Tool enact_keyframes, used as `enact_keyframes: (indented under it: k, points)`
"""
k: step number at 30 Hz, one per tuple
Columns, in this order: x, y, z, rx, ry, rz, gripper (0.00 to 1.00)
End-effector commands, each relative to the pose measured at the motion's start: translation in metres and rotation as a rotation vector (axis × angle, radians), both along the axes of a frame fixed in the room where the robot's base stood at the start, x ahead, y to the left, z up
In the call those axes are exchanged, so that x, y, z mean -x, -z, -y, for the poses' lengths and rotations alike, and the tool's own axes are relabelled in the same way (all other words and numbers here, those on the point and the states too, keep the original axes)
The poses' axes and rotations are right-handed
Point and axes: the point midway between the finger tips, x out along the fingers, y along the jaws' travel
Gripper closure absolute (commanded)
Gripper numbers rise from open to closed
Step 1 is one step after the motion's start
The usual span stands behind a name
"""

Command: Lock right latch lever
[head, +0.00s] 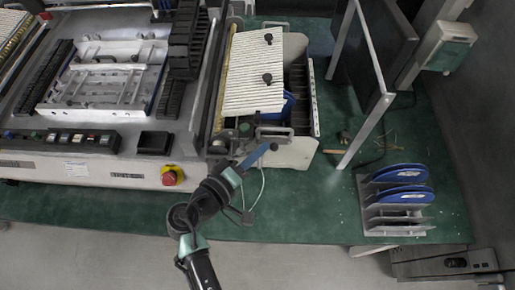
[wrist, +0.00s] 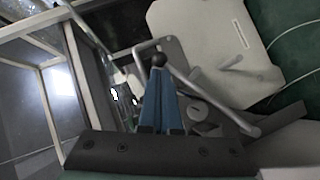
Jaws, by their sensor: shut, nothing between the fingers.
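My gripper (head: 262,153) reaches up from the front of the machine, its blue fingers together. In the wrist view the blue fingers (wrist: 162,100) lie side by side, shut with nothing seen between them. A small black ball knob (head: 273,147) is at the fingertips; the knob also shows in the wrist view (wrist: 158,60). Whether the fingers touch it I cannot tell. A bent grey metal latch lever (wrist: 205,92) runs beside the fingers in the wrist view. At the box's front face, a metal latch frame (head: 273,131) shows just above the fingertips. The fingers hide part of the latch.
A ribbed white cover (head: 252,75) with black knobs lies over the open box. A red emergency button (head: 171,176) sits on the machine front to the left. A rack with blue discs (head: 400,196) and a metal frame post (head: 362,137) stand on the green surface to the right.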

Motion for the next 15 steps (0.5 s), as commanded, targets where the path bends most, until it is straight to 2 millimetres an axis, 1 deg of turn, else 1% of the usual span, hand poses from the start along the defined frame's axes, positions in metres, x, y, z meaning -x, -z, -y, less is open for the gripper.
enact_keyframes:
  k: [5, 15]
  points:
    - [0.001, 0.01, 0.01, -0.092, 0.004, 0.001, 1.0]
    - [0.001, 0.041, 0.03, -0.35, 0.004, 0.002, 1.0]
